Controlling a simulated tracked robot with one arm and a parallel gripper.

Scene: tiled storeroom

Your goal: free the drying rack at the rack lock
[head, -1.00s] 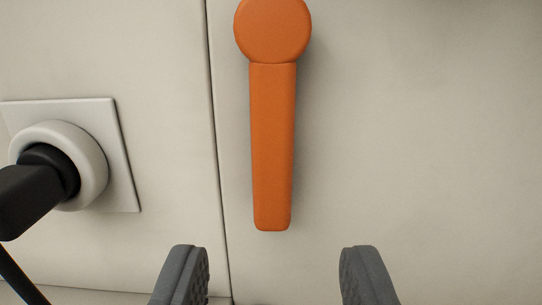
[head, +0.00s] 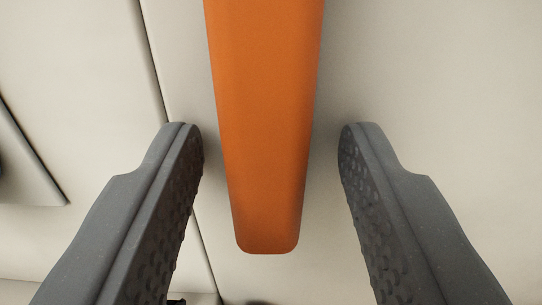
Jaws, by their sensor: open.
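An orange lever handle (head: 265,120) hangs straight down on a pale panel in the head view. Its round upper end is out of the frame, and its lower tip shows between my fingers. My gripper (head: 271,135) is open, with one grey finger on each side of the lever. A gap shows between each finger and the lever, so neither finger appears to touch it. The drying rack is not in view.
The pale panel (head: 440,70) lies flat behind the lever. A dark vertical seam runs left of the lever. Part of a square plate (head: 28,170) with something dark on it shows at the left edge.

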